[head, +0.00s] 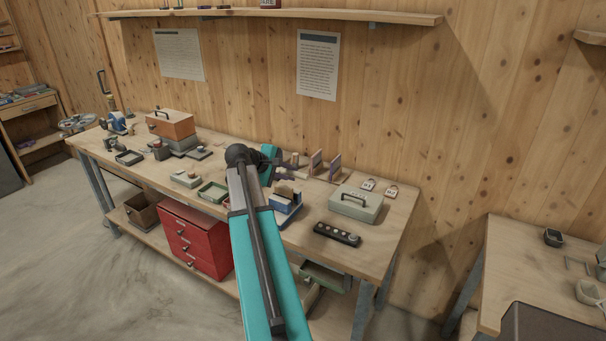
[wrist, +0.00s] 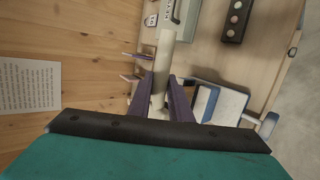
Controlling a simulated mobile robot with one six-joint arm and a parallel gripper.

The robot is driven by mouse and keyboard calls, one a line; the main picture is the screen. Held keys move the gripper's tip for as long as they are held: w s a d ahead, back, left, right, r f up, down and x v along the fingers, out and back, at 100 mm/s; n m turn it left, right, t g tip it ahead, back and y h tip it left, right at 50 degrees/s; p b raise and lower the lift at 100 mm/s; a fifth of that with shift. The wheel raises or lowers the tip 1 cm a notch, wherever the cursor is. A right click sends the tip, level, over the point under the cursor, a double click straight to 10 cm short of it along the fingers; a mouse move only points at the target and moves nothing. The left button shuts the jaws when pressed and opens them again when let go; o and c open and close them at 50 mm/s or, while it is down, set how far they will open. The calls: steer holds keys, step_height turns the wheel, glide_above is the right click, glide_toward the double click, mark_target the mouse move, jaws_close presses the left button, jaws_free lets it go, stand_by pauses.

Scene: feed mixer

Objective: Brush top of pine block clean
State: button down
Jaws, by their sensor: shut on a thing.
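My gripper (wrist: 168,84) is shut on a pale, round handle (wrist: 166,48) in the wrist view. The handle looks like part of the brush, but no bristles can be made out. In the head view my arm hides most of the gripper, above the middle of the workbench. A blue holder (head: 289,211) stands in front of it, with a small tan block in it that looks like the pine block (head: 285,191). The holder (wrist: 208,103) also shows right of my fingers in the wrist view. The state of the block's top is too small to tell.
The workbench (head: 399,214) stands against a wooden wall. Upright dividers (head: 334,166) stand behind the holder. A grey-green box (head: 356,203) and a dark strip with round pieces (head: 337,234) lie to the right. A green tray (head: 212,192) is to the left.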

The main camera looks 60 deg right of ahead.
steer(key=w+a+n+t+y+b, duration=0.3)
steer(key=w+a+n+t, duration=0.75)
steer(key=w+a, duration=1.75)
steer(key=w+a+r+n+t+y+b, duration=0.1)
steer(key=a+n+y, duration=0.1)
steer(key=a, duration=1)
steer(key=w+a+r+n+t+y+b, duration=0.1)
steer(key=w+a+n+y+b, duration=0.1)
steer(key=a, duration=1)
steer(key=w+a+r+n+t+y+b, duration=0.1)
steer(key=a+n, duration=0.5)
steer(key=a, duration=0.7)
steer(key=shift+w+y, duration=0.7)
steer(key=shift+y, duration=0.5)
steer(key=shift+d+r, duration=0.1)
steer(key=shift+d, duration=0.05)
steer(key=shift+d, duration=1.2)
